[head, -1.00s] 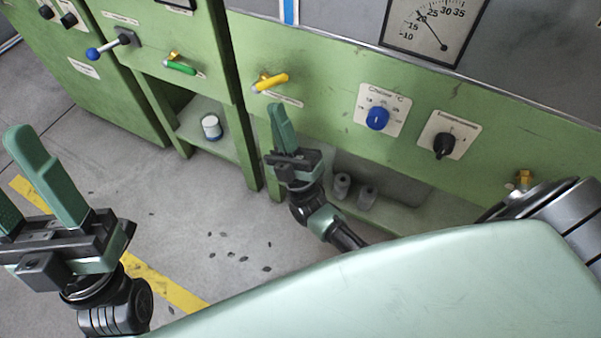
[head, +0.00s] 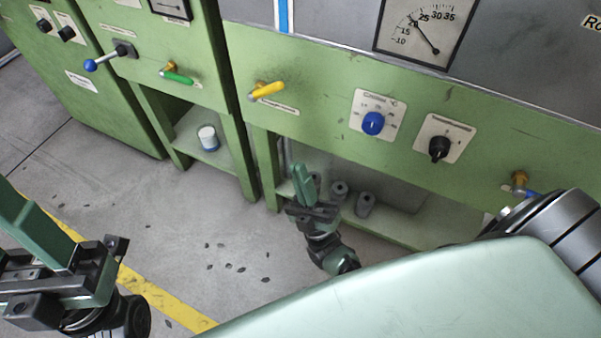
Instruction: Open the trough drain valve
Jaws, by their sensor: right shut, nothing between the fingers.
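Several lever valves sit on the green machine fronts: a yellow-handled valve (head: 267,91), a green-handled valve (head: 177,75) and, at the right, a brass valve with a blue handle (head: 521,184). The blue handle is partly hidden by my arm. Their labels are too small to read, so I cannot tell which is the trough drain valve. My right gripper (head: 305,184) is shut and empty, below the yellow valve and in front of the low shelf, touching no valve. My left gripper (head: 22,232) is at the left edge, partly cut off, with its fingers apart and empty.
A blue selector knob (head: 373,123) and a black knob (head: 439,148) are on the right panel. A blue-ball lever (head: 105,57) is at the upper left. A white can (head: 208,138) and grey cylinders (head: 366,203) are on low shelves.

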